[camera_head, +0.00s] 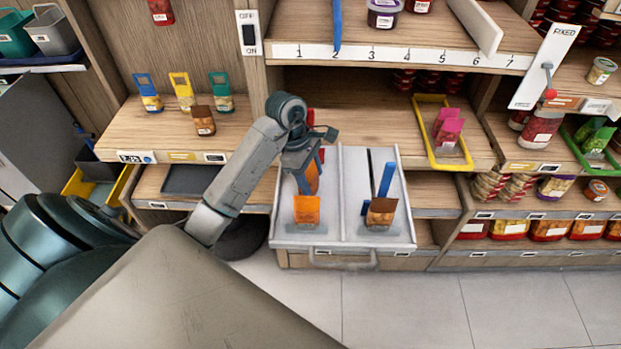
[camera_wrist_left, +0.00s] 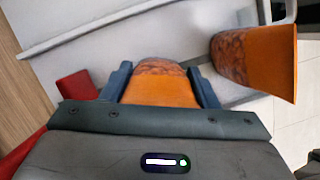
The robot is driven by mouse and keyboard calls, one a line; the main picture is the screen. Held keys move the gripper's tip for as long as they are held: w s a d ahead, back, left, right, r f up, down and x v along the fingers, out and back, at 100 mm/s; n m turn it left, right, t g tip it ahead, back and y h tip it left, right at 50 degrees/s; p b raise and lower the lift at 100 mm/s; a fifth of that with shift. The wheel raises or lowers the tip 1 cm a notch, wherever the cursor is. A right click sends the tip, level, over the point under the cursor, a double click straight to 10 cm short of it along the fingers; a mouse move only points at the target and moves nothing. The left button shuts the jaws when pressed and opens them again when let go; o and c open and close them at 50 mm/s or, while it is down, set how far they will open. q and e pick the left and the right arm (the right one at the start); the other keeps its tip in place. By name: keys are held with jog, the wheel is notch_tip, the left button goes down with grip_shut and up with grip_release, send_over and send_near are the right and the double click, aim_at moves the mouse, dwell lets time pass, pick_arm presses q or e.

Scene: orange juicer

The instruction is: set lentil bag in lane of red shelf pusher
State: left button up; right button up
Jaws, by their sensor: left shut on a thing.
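My left gripper (camera_head: 309,176) is shut on an orange lentil bag (camera_head: 313,181), over the left lane of the pulled-out grey tray (camera_head: 341,205). In the left wrist view the bag (camera_wrist_left: 160,84) sits between the two dark blue fingers (camera_wrist_left: 160,88). A second orange bag (camera_head: 306,210) stands at the front of that lane; it also shows right of the gripper in the wrist view (camera_wrist_left: 262,60). A red part (camera_wrist_left: 78,86), perhaps the red pusher, shows left of the fingers in the wrist view. Whether the held bag touches the tray floor is unclear. My right gripper is not in view.
The tray's right lane holds a blue pusher (camera_head: 386,180) and a brown bag (camera_head: 381,212). A divider separates the lanes. A shelf board with numbers (camera_head: 400,55) overhangs behind. A yellow tray (camera_head: 462,163) with pink bags stands right. Coloured bags (camera_head: 184,92) stand left.

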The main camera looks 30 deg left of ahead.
pick_arm(q)
jog(key=shift+f, duration=0.1)
jog(key=o, duration=1)
jog(key=shift+r, duration=0.55)
jog(key=p+v, duration=0.8)
jog(key=v, duration=0.3)
jog(key=shift+a+r, duration=0.15)
